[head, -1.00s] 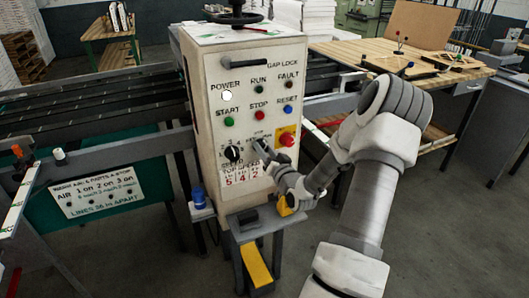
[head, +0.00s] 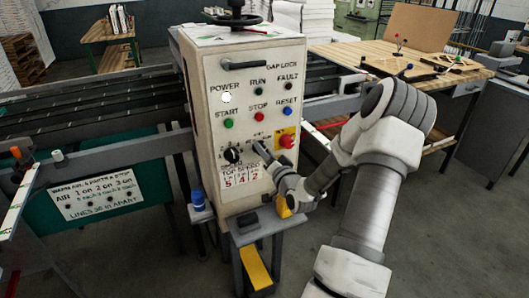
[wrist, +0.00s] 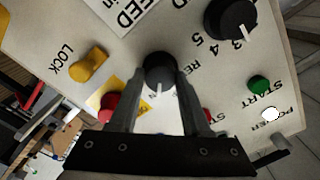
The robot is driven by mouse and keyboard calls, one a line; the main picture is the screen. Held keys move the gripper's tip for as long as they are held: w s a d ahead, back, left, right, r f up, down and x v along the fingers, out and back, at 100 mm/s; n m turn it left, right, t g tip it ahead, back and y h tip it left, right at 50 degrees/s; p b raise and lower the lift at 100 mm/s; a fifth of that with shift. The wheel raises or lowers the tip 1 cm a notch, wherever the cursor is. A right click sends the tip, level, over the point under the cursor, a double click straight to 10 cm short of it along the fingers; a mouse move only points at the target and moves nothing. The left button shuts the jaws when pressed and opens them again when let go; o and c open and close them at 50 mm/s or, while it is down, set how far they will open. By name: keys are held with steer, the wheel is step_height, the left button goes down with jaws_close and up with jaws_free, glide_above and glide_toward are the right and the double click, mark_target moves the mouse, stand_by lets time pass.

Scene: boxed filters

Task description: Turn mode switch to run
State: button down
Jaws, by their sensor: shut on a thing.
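The mode switch is a black round knob (wrist: 157,68) with a white pointer line, on the front of the beige control panel (head: 207,100). In the wrist view its line points toward the bottom of the picture, between my fingers. My gripper (wrist: 160,82) is shut on this knob, one finger at each side. In the head view my gripper (head: 262,152) sits against the panel, left of the red emergency button, and covers most of the knob. The lettering around the knob is partly hidden by the fingers, so I cannot read which position it points to.
Close by are a black numbered dial (head: 232,155), a red emergency button (head: 287,141) on yellow, and the green start (head: 229,123), red stop (head: 259,117) and blue reset (head: 288,111) buttons. A yellow lock knob (wrist: 88,64) shows in the wrist view. The power lamp (head: 226,97) is lit white.

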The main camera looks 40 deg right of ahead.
steer(key=shift+c, duration=1.9)
jaws_free()
steer(key=v, duration=1.7)
steer(key=shift+s+a, duration=0.15)
steer(key=shift+s, duration=0.05)
